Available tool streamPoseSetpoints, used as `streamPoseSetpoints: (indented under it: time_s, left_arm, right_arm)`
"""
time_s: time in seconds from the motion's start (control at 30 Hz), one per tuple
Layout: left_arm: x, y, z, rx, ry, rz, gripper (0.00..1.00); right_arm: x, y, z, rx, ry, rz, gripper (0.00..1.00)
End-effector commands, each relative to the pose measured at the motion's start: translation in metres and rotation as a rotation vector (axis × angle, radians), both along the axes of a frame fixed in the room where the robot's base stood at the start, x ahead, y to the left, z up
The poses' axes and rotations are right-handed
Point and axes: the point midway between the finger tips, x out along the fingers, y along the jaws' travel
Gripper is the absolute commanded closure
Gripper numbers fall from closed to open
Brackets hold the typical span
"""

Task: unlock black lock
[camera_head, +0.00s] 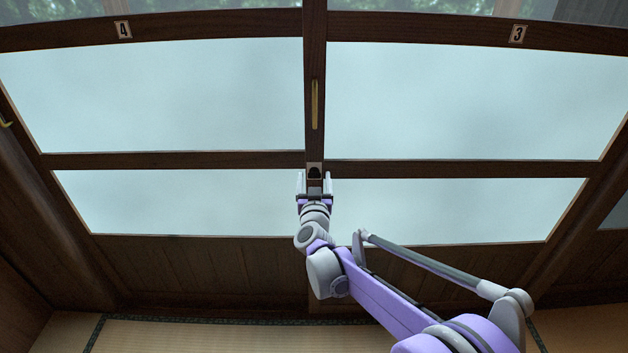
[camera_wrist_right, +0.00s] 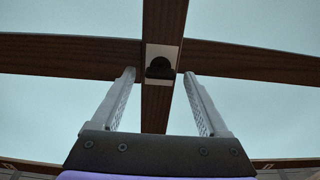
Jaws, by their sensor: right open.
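The black lock (camera_head: 314,171) is a small dark knob on a light plate, on the dark wooden upright where the two sliding doors meet. In the right wrist view the lock (camera_wrist_right: 160,68) sits just beyond the fingertips, centred between them. My right gripper (camera_head: 314,178) is open and empty, with one finger on each side, just below the lock in the head view. In the right wrist view the gripper (camera_wrist_right: 158,76) appears apart from the lock; the exact gap is hard to tell. My left gripper is not in view.
A brass vertical handle (camera_head: 315,104) is on the upright above the lock. Frosted panes (camera_head: 160,95) fill the doors. Tatami floor (camera_head: 200,336) lies below.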

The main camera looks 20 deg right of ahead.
Motion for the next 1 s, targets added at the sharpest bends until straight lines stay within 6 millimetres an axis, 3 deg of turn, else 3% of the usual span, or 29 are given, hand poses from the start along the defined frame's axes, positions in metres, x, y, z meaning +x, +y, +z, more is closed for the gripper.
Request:
streamPoseSetpoints:
  time_s: [0.33, 0.77, 1.0]
  left_arm:
    - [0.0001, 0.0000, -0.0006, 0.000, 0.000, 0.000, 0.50]
    - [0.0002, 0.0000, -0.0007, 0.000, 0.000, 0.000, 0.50]
    - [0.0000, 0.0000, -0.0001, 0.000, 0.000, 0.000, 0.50]
  right_arm:
    - [0.0048, -0.0014, 0.0003, 0.000, 0.000, 0.001, 0.22]
    - [0.0046, -0.0011, 0.0002, 0.000, 0.000, 0.001, 0.98]
    - [0.0044, -0.0012, 0.0003, 0.009, -0.002, 0.001, 1.00]
